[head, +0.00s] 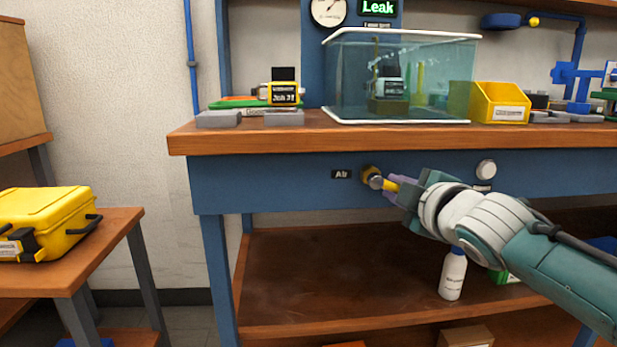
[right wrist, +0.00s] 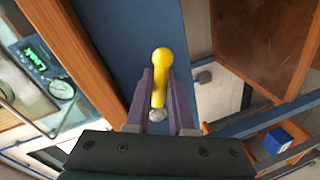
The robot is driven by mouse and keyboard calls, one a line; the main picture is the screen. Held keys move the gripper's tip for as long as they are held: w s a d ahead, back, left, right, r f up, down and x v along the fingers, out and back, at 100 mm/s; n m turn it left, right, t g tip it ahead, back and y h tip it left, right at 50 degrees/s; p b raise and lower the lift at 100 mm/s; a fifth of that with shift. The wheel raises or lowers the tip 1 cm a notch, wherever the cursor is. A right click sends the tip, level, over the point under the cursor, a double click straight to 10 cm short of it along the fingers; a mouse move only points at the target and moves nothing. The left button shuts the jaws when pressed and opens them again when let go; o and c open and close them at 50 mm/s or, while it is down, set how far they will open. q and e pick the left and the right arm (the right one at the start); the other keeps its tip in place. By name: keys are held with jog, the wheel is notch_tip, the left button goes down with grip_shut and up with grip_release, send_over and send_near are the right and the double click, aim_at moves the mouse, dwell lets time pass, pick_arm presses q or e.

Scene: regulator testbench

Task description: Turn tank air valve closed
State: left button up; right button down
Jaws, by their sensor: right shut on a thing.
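The air valve (head: 370,175) is on the blue front panel of the bench, just right of a black "Air" label (head: 341,174). Its yellow handle also shows in the right wrist view (right wrist: 161,64), with a round knob end and a silver hub (right wrist: 156,115) at the other end. My right gripper (head: 393,186) is at the valve from the right, its purple fingers shut on the yellow handle, one on each side. The fingers hide part of the handle. The clear tank (head: 453,75) stands on the bench above. My left gripper is in neither view.
A white round knob (head: 486,169) sits on the panel to the right. The wooden bench edge (head: 270,138) overhangs the valve. A white bottle (head: 453,275) stands on the lower shelf below my arm. A yellow case (head: 45,215) lies on a side table at left.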

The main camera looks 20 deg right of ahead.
jog(key=n, duration=0.1)
jog(key=r+n+h+p, duration=0.1)
jog(key=n, duration=0.1)
jog(key=shift+d+r, duration=0.15)
jog(key=shift+r, duration=0.05)
jog(key=shift+n, duration=0.3)
dwell(0.4)
jog(key=c, duration=0.8)
grip_release()
jog(key=shift+s+r+p, duration=0.1)
jog(key=shift+p, duration=0.2)
